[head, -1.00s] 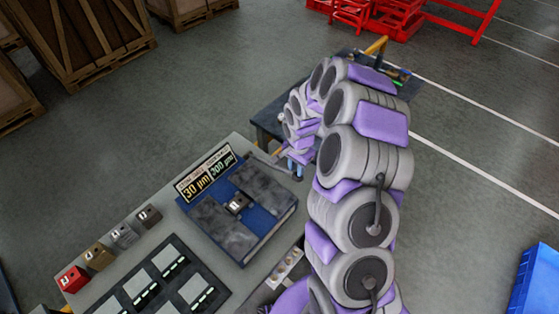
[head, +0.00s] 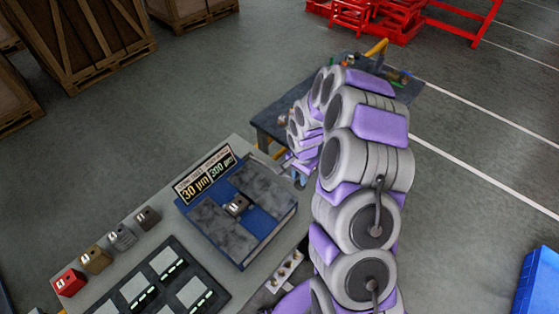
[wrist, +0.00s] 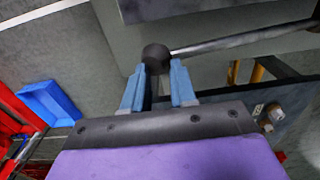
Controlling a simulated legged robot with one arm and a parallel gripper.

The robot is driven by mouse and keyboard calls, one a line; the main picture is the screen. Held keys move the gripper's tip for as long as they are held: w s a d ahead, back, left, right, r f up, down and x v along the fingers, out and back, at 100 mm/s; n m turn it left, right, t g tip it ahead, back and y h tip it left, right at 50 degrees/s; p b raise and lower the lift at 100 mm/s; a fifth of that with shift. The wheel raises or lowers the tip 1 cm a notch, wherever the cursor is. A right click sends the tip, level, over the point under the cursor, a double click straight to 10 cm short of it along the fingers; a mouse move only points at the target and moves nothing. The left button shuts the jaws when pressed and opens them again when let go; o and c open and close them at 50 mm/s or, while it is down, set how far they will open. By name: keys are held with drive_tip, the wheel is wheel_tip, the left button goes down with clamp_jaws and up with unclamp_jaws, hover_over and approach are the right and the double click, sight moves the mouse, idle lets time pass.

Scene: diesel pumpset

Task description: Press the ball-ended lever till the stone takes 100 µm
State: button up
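The ball-ended lever is a grey rod (wrist: 245,38) with a dark ball (wrist: 157,57) at its end. In the wrist view the ball sits at the fingertips of my gripper (wrist: 158,72). The two blue fingers stand apart, one on each side of its lower part; I cannot tell whether they touch it. In the head view my gripper (head: 300,180) is beside the bench's far right edge, and my arm hides most of the ball end. A dark stone block (head: 215,222) lies on the blue unit (head: 283,222). The sign (head: 206,176) behind reads 30 µm and 300 µm.
Several small marked blocks (head: 96,259) line the left of the bench (head: 235,290). A dark panel (head: 150,292) with light squares is in front. A second table (head: 270,118) stands behind my arm. A blue bin (head: 538,282) is at the right; open floor lies between.

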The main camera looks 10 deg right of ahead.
drive_tip(key=shift+s+d+f+b, duration=0.1)
drive_tip(key=shift+f+b, duration=0.2)
drive_tip(key=shift+f, duration=0.55)
wheel_tip(320, 180, up, 15)
drive_tip(key=w+a+p, duration=0.2)
drive_tip(key=p, duration=0.1)
drive_tip(key=shift+w+a, duration=0.15)
drive_tip(key=shift+w, duration=0.25)
drive_tip(key=shift+r, duration=0.1)
drive_tip(key=s+a+r+n+b, duration=0.2)
drive_tip(key=s+r+n+b, duration=0.1)
drive_tip(key=s, duration=0.5)
drive_tip(key=s+a+r+n+b, duration=0.1)
drive_tip(key=s+r+n+b, duration=0.15)
drive_tip(key=s, duration=0.45)
drive_tip(key=s+f+n+g+b, duration=0.1)
drive_tip(key=s+n+b, duration=0.4)
drive_tip(key=s, duration=1.7)
drive_tip(key=shift+a+g+b, duration=0.3)
drive_tip(key=shift+g+b, duration=0.1)
drive_tip(key=shift+b, duration=0.1)
